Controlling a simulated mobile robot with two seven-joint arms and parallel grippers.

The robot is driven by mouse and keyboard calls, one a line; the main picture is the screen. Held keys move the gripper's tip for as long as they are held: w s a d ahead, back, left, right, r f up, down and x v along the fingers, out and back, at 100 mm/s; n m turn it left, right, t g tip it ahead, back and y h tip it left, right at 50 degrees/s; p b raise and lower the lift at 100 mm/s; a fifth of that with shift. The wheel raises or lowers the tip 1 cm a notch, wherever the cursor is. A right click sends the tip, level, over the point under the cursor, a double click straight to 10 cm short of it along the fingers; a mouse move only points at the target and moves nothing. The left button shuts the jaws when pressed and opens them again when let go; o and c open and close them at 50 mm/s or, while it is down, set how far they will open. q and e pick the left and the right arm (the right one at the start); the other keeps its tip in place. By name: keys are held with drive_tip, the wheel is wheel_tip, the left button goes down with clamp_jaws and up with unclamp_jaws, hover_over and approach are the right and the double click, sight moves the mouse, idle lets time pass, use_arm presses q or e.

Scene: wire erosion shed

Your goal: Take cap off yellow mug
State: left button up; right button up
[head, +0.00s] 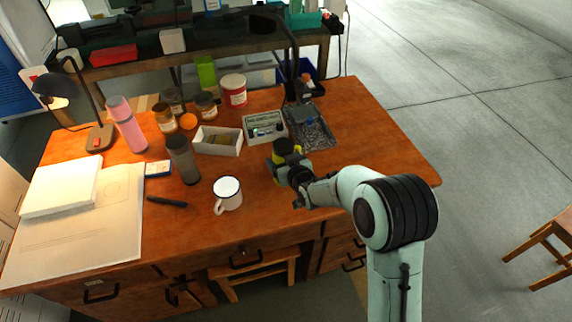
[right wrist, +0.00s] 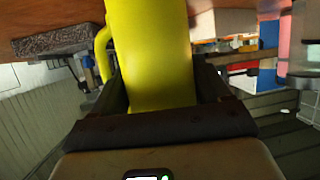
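The yellow mug (head: 278,158) stands near the right part of the wooden desk, partly covered by my right gripper (head: 283,163). In the right wrist view the mug's yellow body (right wrist: 155,55) fills the space between the two dark fingers, with its handle (right wrist: 102,55) on the left. The fingers (right wrist: 160,95) press against both sides of the body, so the right gripper looks shut on the mug. A small dark patch shows at the mug's top in the head view; I cannot tell if it is the cap. My left gripper is out of view.
A white enamel mug (head: 229,188), a grey bottle (head: 183,160) and a black marker-like object (head: 167,201) are to the left. A white open box (head: 218,148), a small boxed kit (head: 264,128) and a dark mesh tray (head: 312,136) lie behind. The desk's right end is clear.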

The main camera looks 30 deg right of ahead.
sight(283, 144)
drive_tip(key=c, duration=0.8)
drive_tip(key=shift+r, duration=0.15)
wheel_tip(283, 144, up, 11)
drive_tip(key=p, duration=0.3)
drive_tip(key=shift+r, duration=0.2)
drive_tip(key=shift+r+p, duration=2.35)
drive_tip(key=shift+r, duration=1.9)
drive_tip(key=o, duration=0.5)
drive_tip(key=c, duration=0.6)
